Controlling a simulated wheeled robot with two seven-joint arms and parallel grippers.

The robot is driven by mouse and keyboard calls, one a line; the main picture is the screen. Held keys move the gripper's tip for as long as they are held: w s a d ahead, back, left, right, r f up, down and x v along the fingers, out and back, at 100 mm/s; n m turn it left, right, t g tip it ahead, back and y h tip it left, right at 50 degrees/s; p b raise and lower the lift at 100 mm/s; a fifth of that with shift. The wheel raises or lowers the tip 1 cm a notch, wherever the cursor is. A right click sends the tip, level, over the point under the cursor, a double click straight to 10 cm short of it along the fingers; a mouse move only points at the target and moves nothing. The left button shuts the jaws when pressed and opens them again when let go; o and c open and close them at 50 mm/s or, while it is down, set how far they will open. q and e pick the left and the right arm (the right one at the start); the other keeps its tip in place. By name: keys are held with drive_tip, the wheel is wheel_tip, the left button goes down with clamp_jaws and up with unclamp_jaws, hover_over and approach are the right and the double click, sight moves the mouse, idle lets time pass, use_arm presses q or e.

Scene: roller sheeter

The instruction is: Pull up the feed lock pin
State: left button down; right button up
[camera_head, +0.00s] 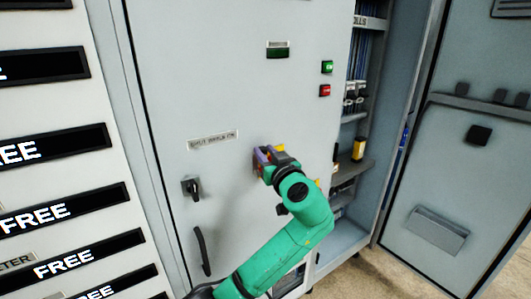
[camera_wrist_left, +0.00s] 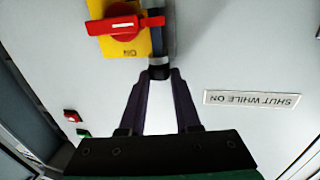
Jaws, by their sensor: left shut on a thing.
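My left gripper (camera_head: 262,158) is at the front of a grey cabinet door (camera_head: 230,90), its arm coming up from below. In the left wrist view its two dark fingers (camera_wrist_left: 160,76) converge and are shut on the dark end of a short grey-blue rod (camera_wrist_left: 158,45). I cannot tell whether this rod is the feed lock pin; no label on it shows. Right beside the rod is a red rotary handle (camera_wrist_left: 122,25) on a yellow plate (camera_wrist_left: 130,48). In the head view the gripper mostly hides them. My right gripper is not in view.
A label reading "SHUT WHILE ON" (camera_head: 213,141), a black rotary switch (camera_head: 192,187) and a door handle (camera_head: 202,252) are left of my gripper. Green (camera_head: 327,67) and red (camera_head: 325,90) buttons are to the upper right. Further right, an open bay has shelves (camera_head: 352,168) and an open door (camera_head: 455,180).

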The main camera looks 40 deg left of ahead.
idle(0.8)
use_arm(q)
wheel_tip(320, 180, up, 6)
drive_tip(key=shift+f+p, duration=0.1)
drive_tip(key=shift+p, duration=0.4)
drive_tip(key=c, duration=0.6)
unclamp_jaws()
